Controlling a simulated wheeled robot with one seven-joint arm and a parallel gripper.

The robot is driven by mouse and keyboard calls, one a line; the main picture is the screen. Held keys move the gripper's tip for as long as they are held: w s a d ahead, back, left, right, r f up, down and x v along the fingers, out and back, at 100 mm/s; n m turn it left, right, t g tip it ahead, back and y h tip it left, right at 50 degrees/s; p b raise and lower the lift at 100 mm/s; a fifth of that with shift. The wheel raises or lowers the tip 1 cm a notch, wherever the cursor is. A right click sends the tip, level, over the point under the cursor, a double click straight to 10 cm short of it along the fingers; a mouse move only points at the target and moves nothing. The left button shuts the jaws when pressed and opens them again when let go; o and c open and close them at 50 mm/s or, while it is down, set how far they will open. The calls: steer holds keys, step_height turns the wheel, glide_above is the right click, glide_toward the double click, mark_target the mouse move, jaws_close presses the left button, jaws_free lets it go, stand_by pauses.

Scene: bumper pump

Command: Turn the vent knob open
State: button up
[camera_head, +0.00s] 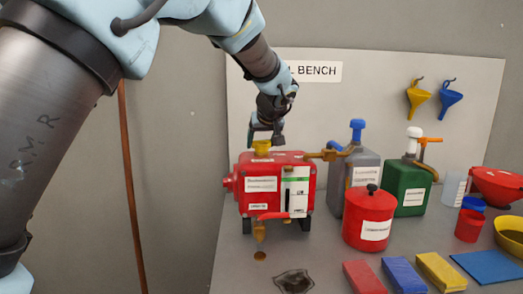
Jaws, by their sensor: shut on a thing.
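The red tank (246,172) stands on the bench, with white labels, a green-and-white panel and dark feet. A yellow knob (262,149) sits on its top, which I take to be the vent knob. My gripper (265,141) points down onto it from above, with the fingertips at its upper edge. It is shut on the yellow knob; the contact is small and partly hidden by the fingers. I cannot tell how far the knob is turned.
A spout with a red lever (272,216) hangs at the tank's front, above a brown spot (259,256). A grey jug (361,170), green jug (413,187) and red canister (369,220) stand to the right. Coloured blocks and a dark stained patch (293,281) lie in front.

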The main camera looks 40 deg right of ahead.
steer(key=shift+d+f+n+t+y+b, duration=0.15)
steer(key=shift+f+n+t+y+b, duration=0.15)
steer(key=shift+n+y+b, duration=0.35)
steer(key=n+y, duration=0.1)
steer(key=n, duration=0.2)
steer(key=shift+r+y, duration=0.3)
steer(key=shift+y, duration=0.05)
steer(key=shift+r+n+t+y+p, duration=0.15)
steer(key=shift+n+t+y+p, duration=0.15)
steer(key=shift+n+y+p, duration=1.2)
steer(key=shift+n+p, duration=0.05)
steer(key=shift+n, duration=0.3)
steer(key=o, duration=1.3)
steer(key=v, duration=1)
steer(key=shift+s+r+b, duration=0.2)
steer(key=shift+s+b, duration=0.05)
steer(key=shift+b, duration=0.15)
